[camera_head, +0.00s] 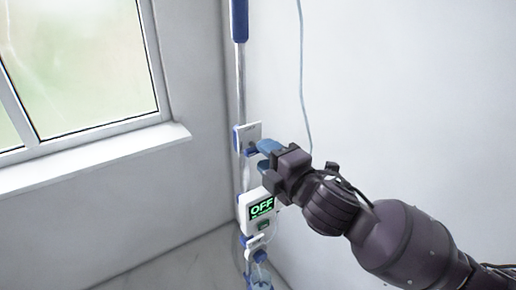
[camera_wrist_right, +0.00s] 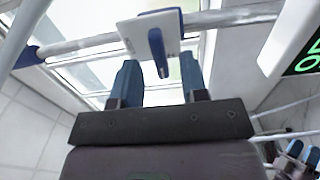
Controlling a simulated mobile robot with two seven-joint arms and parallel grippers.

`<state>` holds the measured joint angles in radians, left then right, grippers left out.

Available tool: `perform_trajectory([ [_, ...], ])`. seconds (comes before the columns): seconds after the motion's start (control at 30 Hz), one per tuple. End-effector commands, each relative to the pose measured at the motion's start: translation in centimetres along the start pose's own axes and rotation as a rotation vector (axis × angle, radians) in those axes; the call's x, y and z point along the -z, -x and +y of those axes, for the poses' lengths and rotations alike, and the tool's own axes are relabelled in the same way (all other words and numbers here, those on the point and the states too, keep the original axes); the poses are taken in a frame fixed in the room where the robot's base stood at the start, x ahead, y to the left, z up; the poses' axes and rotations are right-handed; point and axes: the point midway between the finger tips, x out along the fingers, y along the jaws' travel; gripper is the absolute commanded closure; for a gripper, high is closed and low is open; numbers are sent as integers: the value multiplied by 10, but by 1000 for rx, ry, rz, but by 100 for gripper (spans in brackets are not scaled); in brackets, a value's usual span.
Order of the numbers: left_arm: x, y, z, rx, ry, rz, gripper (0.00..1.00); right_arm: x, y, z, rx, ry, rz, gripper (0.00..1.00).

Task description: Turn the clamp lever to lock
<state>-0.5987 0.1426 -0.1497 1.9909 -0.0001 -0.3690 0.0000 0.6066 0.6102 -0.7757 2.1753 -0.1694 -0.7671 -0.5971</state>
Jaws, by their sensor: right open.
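A white clamp plate (camera_head: 248,131) with blue parts sits on a metal pole (camera_head: 241,85) in the room's corner. The plate (camera_wrist_right: 137,29) fills the top of the right wrist view, with a blue lever (camera_wrist_right: 158,52) hanging down from its face, slightly tilted. My right gripper (camera_head: 264,157) is at the clamp's right in the head view, its blue fingers apart. In the wrist view the gripper (camera_wrist_right: 160,82) has one finger on each side of the lever, with visible gaps and nothing gripped.
A white device (camera_head: 260,207) with a green "OFF" display is fixed to the pole just below the gripper. Tubing and a bluish container (camera_head: 260,277) hang lower. A thin cable (camera_head: 302,75) runs down the right wall. A window sill (camera_head: 95,158) juts out at left.

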Motion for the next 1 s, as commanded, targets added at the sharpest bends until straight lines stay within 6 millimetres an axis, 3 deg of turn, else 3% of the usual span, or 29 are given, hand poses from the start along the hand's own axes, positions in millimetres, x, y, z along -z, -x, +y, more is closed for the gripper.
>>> perform_trajectory([
  [0.1, 2, 0, 0, 0, 0, 3, 57, 0, -17, 1, 0, 0, 0, 60],
  [0.3, 2, 0, 0, -1, 0, 4, 57, 0, -32, 0, 0, -1, 0, 60],
  [0.63, 0, 1, 0, 0, 0, -1, 57, 0, -35, 0, 0, -1, 0, 60],
  [0.67, 0, 1, 0, 0, 0, -2, 57, 0, -35, 0, 0, -1, 0, 61],
  [0.9, -4, 3, 0, 1, 1, -9, 57, 0, -35, 0, 0, -1, 0, 98],
  [1.0, -4, 3, 0, 1, 1, -9, 57, 0, -35, 0, 0, -1, 0, 100],
])
